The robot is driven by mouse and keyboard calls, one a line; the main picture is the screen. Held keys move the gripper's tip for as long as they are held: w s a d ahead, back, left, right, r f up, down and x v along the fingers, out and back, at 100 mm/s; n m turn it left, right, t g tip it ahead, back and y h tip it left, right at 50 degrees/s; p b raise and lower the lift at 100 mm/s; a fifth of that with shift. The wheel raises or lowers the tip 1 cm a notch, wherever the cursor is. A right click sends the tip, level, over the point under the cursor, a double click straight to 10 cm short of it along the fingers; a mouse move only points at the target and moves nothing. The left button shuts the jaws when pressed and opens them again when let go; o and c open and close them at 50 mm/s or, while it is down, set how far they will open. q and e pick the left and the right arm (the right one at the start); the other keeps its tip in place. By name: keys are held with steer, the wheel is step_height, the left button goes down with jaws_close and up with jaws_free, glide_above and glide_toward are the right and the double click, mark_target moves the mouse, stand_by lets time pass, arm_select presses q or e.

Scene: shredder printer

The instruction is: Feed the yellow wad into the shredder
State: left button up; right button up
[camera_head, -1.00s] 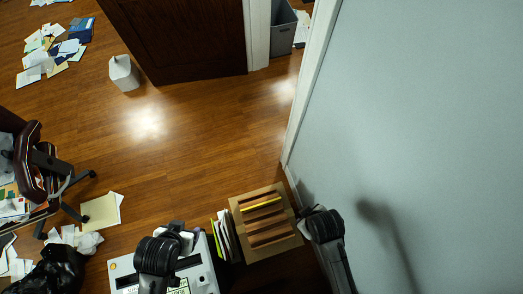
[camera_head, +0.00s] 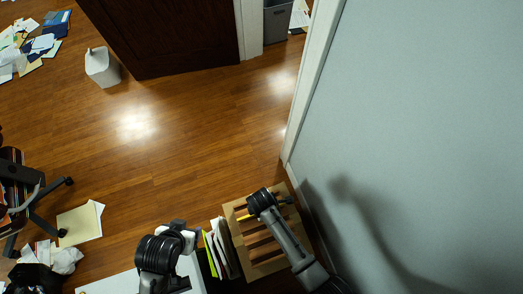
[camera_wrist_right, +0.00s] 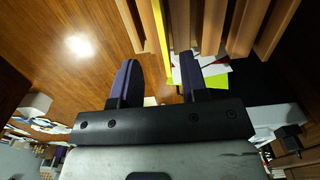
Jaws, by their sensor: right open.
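The yellow wad (camera_head: 243,217) shows as a thin strip in a slot of the wooden rack (camera_head: 232,212) in the head view, partly hidden by my right arm. In the right wrist view the yellow wad (camera_wrist_right: 160,25) is a long upright strip beyond and between the fingertips. My right gripper (camera_wrist_right: 157,70) is open and empty there. In the head view my right wrist is over the rack. My left gripper (camera_head: 180,228) is low in the head view, left of the rack; its fingers are unclear. A pale machine top, apparently the shredder (camera_head: 120,284), shows at the bottom edge.
Upright papers and folders (camera_head: 222,248) stand between the machine and the rack. A blue-grey wall (camera_head: 430,120) is close on the right. A white bin (camera_head: 102,68), a chair (camera_head: 25,190) and scattered papers lie left. The central wood floor is clear.

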step_height(320, 180, down, 12)
steer(key=b, duration=0.5)
steer(key=shift+f, duration=0.25)
steer(key=shift+c, duration=0.3)
jaws_close()
steer(key=shift+r, duration=0.2)
